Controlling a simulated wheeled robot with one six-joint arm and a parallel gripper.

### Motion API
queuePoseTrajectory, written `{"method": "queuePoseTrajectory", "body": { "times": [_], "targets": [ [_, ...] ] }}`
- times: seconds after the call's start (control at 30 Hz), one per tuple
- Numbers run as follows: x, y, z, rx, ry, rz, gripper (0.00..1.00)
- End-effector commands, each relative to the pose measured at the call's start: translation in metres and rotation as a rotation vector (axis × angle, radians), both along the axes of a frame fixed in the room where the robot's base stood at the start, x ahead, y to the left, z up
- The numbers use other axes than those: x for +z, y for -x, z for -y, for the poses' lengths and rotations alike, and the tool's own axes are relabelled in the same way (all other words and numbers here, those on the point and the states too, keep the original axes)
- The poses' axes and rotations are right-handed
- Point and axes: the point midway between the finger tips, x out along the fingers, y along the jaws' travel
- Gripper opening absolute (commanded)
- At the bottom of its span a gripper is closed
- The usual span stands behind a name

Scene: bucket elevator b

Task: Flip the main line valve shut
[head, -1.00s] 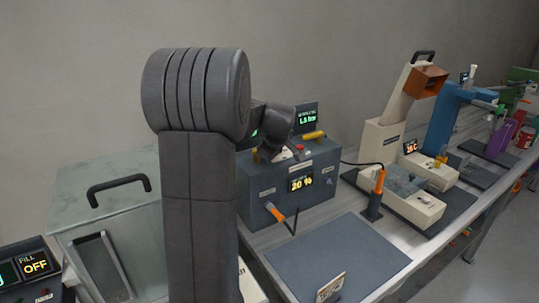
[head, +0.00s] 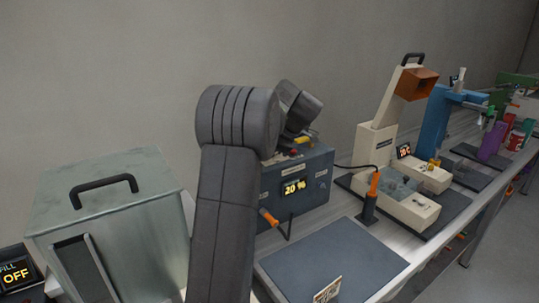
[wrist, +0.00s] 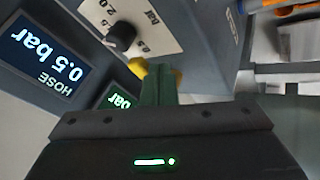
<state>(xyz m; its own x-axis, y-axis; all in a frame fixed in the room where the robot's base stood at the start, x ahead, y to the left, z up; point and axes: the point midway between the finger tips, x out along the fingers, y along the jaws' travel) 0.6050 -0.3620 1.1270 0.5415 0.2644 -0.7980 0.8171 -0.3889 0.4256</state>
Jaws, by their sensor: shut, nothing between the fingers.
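In the wrist view my gripper (wrist: 158,72) is shut and empty, its dark green fingers close together. Yellow, probably a valve handle (wrist: 138,67), shows at both sides of the fingertips, and the fingers hide its middle. I cannot tell whether they touch. In the head view a yellow handle (head: 306,140) shows on top of the blue-grey box (head: 315,188) with the "20 %" display, just right of my arm. Which yellow part is the main line valve is not readable. My arm hides the gripper in the head view.
The wrist view shows a black knob (wrist: 121,37) on a bar scale and a "HOSE 0.5 bar" display (wrist: 42,50). An orange-handled tool (head: 268,217) is at the box's front. A grey hopper (head: 110,205) stands left. A dark mat (head: 335,258) lies in front, mostly clear.

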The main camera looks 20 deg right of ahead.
Motion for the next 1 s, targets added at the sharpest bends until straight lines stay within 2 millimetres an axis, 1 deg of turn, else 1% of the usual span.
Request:
{"method": "queuePoseTrajectory", "body": {
  "times": [0.33, 0.87, 1.0],
  "targets": [
    [0.0002, -0.0072, 0.0031, -0.005, 0.002, 0.002, 0.0],
    [0.0022, -0.0092, 0.0038, -0.009, 0.004, 0.007, 0.0],
    [0.002, -0.0094, 0.0007, -0.008, 0.005, 0.009, 0.0]
  ]
}}
